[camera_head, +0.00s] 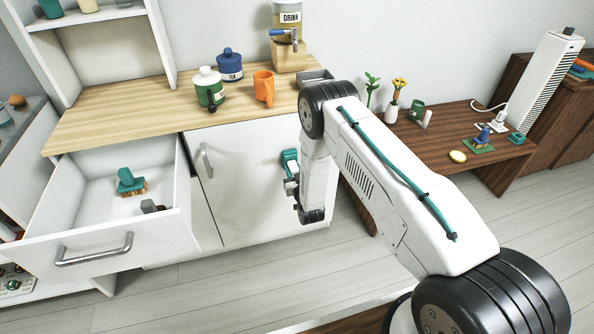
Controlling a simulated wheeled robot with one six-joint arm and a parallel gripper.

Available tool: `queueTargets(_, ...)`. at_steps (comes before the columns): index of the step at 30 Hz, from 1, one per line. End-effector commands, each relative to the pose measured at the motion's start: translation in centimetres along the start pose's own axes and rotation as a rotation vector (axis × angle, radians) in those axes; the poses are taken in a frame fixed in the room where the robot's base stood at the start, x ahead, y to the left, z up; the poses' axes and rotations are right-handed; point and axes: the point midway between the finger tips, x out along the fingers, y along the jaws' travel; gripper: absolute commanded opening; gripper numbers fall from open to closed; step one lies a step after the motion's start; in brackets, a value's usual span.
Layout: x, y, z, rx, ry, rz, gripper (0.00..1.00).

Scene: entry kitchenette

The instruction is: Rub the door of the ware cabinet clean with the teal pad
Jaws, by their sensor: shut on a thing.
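The white cabinet door (245,195) stands below the wooden counter, shut, with a grey bar handle (206,161) near its left edge. My gripper (290,172) is in front of the right part of the door, shut on the teal pad (289,157). The pad is close to the door's surface; I cannot tell whether it touches. My arm hides the door's right edge and part of the pad and gripper. No marks show clearly on the visible part of the door.
An open drawer (117,262) juts out left of the door, holding a teal brush (130,183) and a dark object. Jars (209,88), an orange mug (263,87) and a drink dispenser (287,50) stand on the counter (120,115). A low brown table (450,130) stands right. The floor before the door is clear.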

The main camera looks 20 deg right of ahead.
Motion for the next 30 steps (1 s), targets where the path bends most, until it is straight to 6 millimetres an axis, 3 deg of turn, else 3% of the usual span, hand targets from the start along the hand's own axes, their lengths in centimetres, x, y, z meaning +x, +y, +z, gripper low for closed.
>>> queueTargets(6, -0.1, -2.0, 0.0, 0.0, 0.0, -0.002, 0.01)
queueTargets(14, -0.1, -2.9, 0.0, 0.0, 0.001, -0.001, 0.01)
queueTargets(24, 0.2, -5.8, -0.1, 0.0, 0.002, -0.002, 0.01)
queueTargets(30, 0.2, -6.4, -0.1, 0.0, 0.002, -0.002, 0.01)
